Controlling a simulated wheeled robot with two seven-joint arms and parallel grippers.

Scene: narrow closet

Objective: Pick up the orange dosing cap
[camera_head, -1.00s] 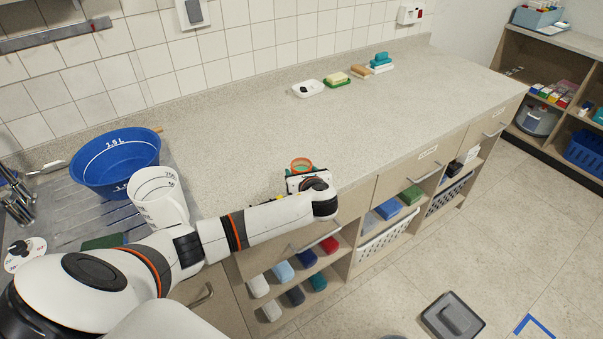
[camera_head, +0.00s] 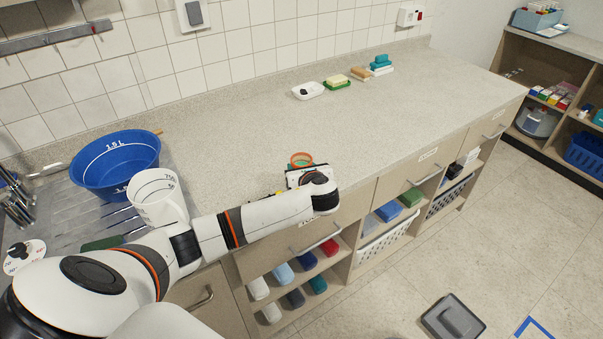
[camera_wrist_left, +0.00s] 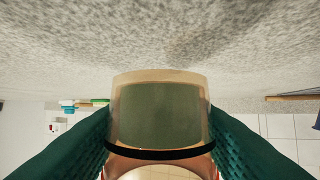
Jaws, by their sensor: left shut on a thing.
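The orange dosing cap (camera_head: 301,158) shows as an orange ring just beyond my left gripper (camera_head: 304,169), near the front edge of the counter. In the left wrist view the cap (camera_wrist_left: 160,76) is a translucent, tan-orange cup with a dark line around it. It sits between the two dark green finger pads of my left gripper (camera_wrist_left: 160,118), which is shut on it. The speckled counter fills the top of that view. I cannot tell whether the cap touches the counter. My right gripper is not in view.
A white measuring jug (camera_head: 157,197) and a blue bowl (camera_head: 115,165) stand at the left by the sink. Soap dishes (camera_head: 309,90) and sponges (camera_head: 380,66) lie along the back wall. The middle and right of the counter (camera_head: 400,115) are clear.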

